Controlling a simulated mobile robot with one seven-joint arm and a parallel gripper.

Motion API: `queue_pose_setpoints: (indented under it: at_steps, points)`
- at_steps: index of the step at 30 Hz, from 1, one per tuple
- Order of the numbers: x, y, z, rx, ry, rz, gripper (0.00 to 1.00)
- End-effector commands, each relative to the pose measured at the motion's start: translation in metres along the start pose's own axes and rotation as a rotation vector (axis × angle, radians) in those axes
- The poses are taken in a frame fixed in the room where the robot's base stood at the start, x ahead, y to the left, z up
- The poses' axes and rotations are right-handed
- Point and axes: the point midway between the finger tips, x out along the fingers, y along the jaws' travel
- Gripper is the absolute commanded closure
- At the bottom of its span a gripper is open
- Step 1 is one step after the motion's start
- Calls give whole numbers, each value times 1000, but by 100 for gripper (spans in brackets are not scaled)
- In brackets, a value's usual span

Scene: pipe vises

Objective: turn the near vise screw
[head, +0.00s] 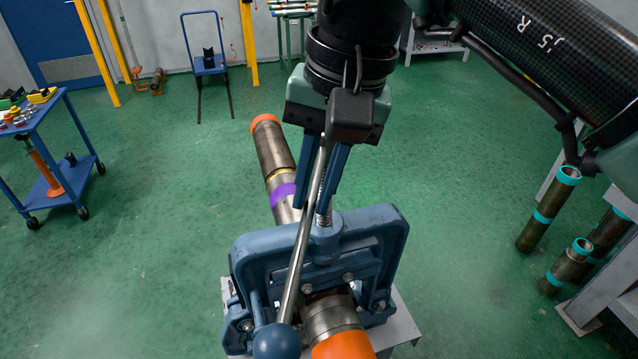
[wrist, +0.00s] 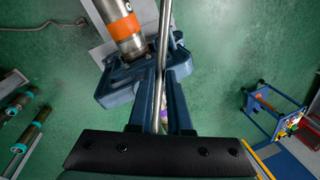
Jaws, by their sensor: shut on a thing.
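The near vise (head: 258,257) is a blue frame clamped around a steel pipe (head: 332,314) with an orange band. Its vertical threaded screw (head: 324,208) rises from the top of the frame. A long steel handle bar (head: 299,250) slants down toward me and ends in a blue ball (head: 277,342). My gripper (head: 312,206) points down above the vise, its two blue fingers shut on the bar near the screw top. In the wrist view the bar (wrist: 165,30) runs between the fingers (wrist: 161,76). The exact contact is partly hidden.
A blue cart (head: 60,150) stands at the left. A blue trolley (head: 207,62) stands by the back wall. Several pipes with teal bands (head: 548,208) stand at the right beside a grey rack. The green floor around the vise is clear.

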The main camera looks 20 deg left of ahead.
Motion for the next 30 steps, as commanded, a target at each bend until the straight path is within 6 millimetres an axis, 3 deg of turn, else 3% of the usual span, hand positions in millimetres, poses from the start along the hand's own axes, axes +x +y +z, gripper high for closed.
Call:
queue_pose_setpoints:
  at_steps: [14, 15, 19, 30]
  points:
    - [6, 4, 0, -3, -11, 9, 100]
    - [6, 4, 0, -2, -11, 9, 76]
    - [4, 3, 0, -4, -9, 7, 53]
    - [-2, 1, -1, -6, -4, 4, 53]
